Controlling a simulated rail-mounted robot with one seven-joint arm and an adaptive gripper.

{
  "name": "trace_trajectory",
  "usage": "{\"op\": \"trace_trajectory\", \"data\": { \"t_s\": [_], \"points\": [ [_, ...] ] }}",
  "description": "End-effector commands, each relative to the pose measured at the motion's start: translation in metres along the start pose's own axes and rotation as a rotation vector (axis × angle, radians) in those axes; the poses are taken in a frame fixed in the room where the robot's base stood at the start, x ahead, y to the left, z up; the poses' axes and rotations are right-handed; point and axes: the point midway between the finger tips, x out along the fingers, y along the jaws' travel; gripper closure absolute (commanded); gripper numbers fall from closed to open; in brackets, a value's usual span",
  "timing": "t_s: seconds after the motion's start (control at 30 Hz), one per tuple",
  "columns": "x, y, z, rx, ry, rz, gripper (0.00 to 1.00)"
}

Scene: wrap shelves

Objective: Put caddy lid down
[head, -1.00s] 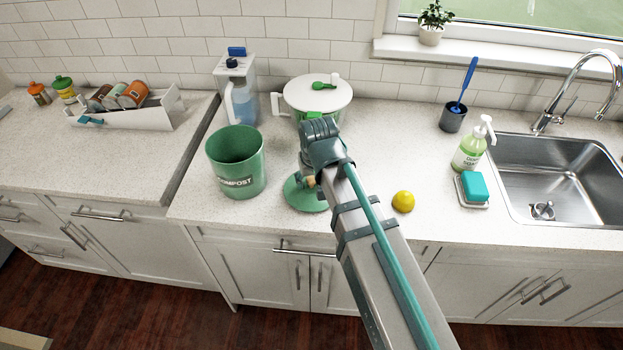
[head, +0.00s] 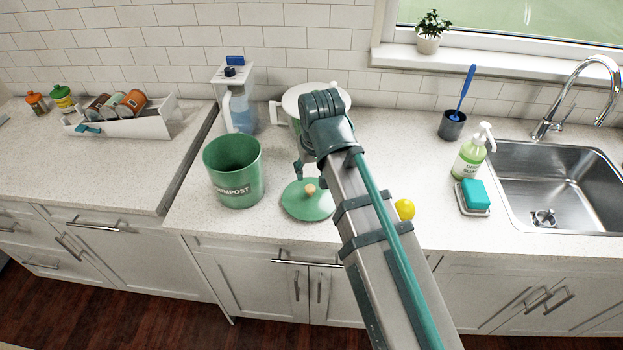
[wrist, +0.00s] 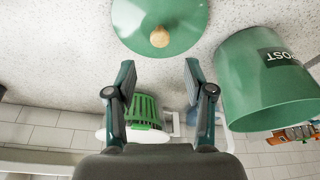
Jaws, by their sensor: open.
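The green caddy lid (head: 306,204) with its round wooden knob lies on the counter to the right of the open green compost caddy (head: 234,184). In the wrist view the lid (wrist: 182,38) lies ahead of my fingers, its knob facing the camera, with a gap between. The caddy (wrist: 270,90) is at the right there. My gripper (wrist: 160,76) is open, with nothing between its fingers. In the head view my arm hides most of the gripper; one finger shows behind the lid.
A white-lidded container (head: 292,100) stands behind my arm, with a water jug (head: 238,105) to its left. A lemon (head: 405,209) lies right of my arm. A soap bottle (head: 472,155) and sink (head: 560,185) are farther right. A shelf box (head: 130,122) with cans stands at left.

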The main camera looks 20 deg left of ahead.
Motion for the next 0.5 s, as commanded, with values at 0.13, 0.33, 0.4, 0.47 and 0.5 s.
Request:
{"op": "trace_trajectory", "data": {
  "t_s": [0.13, 0.33, 0.4, 0.47, 0.5],
  "points": [
    [-0.015, 0.000, -0.001, 0.000, 0.001, 0.000, 0.47],
    [-0.024, 0.000, 0.000, 0.000, 0.001, 0.000, 0.47],
    [-0.025, 0.000, 0.000, 0.000, 0.000, 0.000, 0.47],
    [-0.025, 0.000, 0.000, 0.000, 0.000, 0.000, 0.47],
    [-0.025, 0.000, 0.000, 0.000, 0.000, 0.000, 0.47]
  ]
}}
